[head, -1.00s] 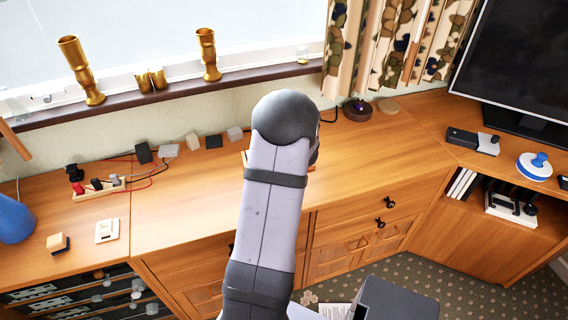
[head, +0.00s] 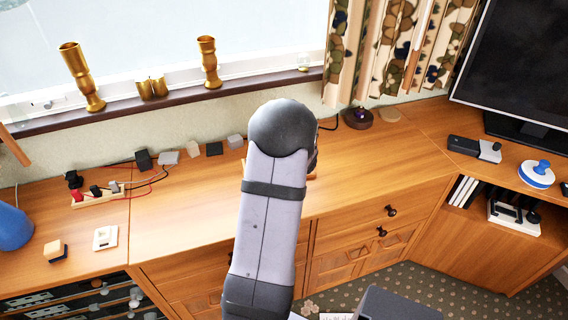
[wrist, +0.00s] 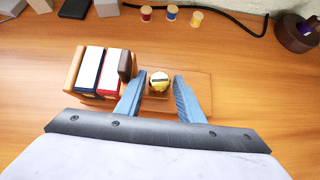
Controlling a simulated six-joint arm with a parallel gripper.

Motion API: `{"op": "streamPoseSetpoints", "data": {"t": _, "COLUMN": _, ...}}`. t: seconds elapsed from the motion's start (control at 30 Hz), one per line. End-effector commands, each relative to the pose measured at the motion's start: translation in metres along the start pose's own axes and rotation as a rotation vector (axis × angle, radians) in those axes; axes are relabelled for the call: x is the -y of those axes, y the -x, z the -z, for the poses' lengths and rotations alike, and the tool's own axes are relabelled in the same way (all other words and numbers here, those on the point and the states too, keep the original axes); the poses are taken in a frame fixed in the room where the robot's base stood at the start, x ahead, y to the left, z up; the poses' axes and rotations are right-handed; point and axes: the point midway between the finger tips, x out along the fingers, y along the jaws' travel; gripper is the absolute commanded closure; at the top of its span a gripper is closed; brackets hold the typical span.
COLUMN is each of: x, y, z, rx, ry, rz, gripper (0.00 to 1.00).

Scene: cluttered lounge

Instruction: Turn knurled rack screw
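In the wrist view, a small round brass-coloured screw head (wrist: 159,81) with a dark slot across its top sits on a small wooden rack (wrist: 205,82). My gripper (wrist: 158,84) is open, with one blue finger left of the screw and the other right of it. A narrow gap shows on each side, and nothing is held. How far the fingertips are above the wood is hard to tell. In the head view my own arm hides the screw and the gripper; only a bit of the rack's edge shows beside it.
A red and a blue upright module (wrist: 100,72) and a dark tab (wrist: 125,66) stand on the rack, close to the left finger. Several thread spools (wrist: 171,13), a black cable (wrist: 240,28) and a dark round object (wrist: 297,34) lie behind. The wooden top (wrist: 270,85) right of the rack is clear.

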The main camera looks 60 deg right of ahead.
Motion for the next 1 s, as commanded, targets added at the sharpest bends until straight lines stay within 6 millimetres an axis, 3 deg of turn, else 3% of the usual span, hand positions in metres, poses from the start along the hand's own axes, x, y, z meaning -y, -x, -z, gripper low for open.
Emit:
{"op": "streamPoseSetpoints", "data": {"t": 0.6, "x": 0.001, "y": 0.067, "z": -0.001, "rx": 0.002, "ry": 0.0, "rz": 0.001, "gripper": 0.65}}
{"op": "streamPoseSetpoints", "data": {"t": 1.0, "x": 0.0, "y": 0.072, "z": 0.0, "rx": 0.001, "ry": -0.001, "rz": 0.0, "gripper": 0.65}}
